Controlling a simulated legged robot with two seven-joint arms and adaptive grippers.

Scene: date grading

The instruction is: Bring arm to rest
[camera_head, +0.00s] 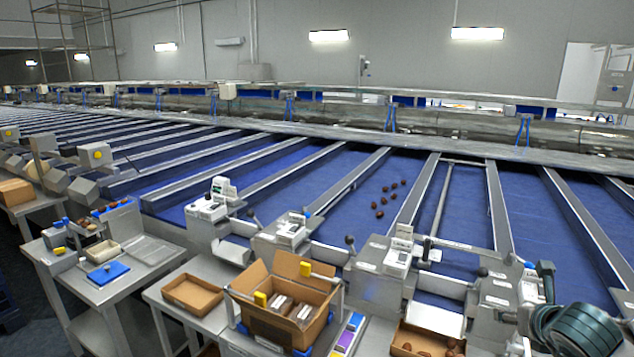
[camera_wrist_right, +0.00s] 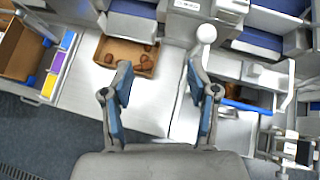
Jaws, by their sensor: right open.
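My right gripper (camera_wrist_right: 158,85) is open in the right wrist view, with its two blue-padded fingers apart and nothing between them. Below it are a pale metal work surface (camera_wrist_right: 150,100) and a cardboard tray (camera_wrist_right: 104,50) holding several brown dates. In the head view my right arm (camera_head: 580,330) is at the lower right corner, to the right of the same cardboard tray (camera_head: 403,335). The gripper's fingers are hard to make out there. My left gripper is in neither view.
An open cardboard box (camera_head: 255,318) with packs inside stands left of the tray. An empty shallow carton (camera_head: 192,308) lies farther left. Blue sorting lanes (camera_head: 350,215) with metal dividers stretch behind, with several dates on one lane. Grey machine housings (camera_head: 380,285) border the bench.

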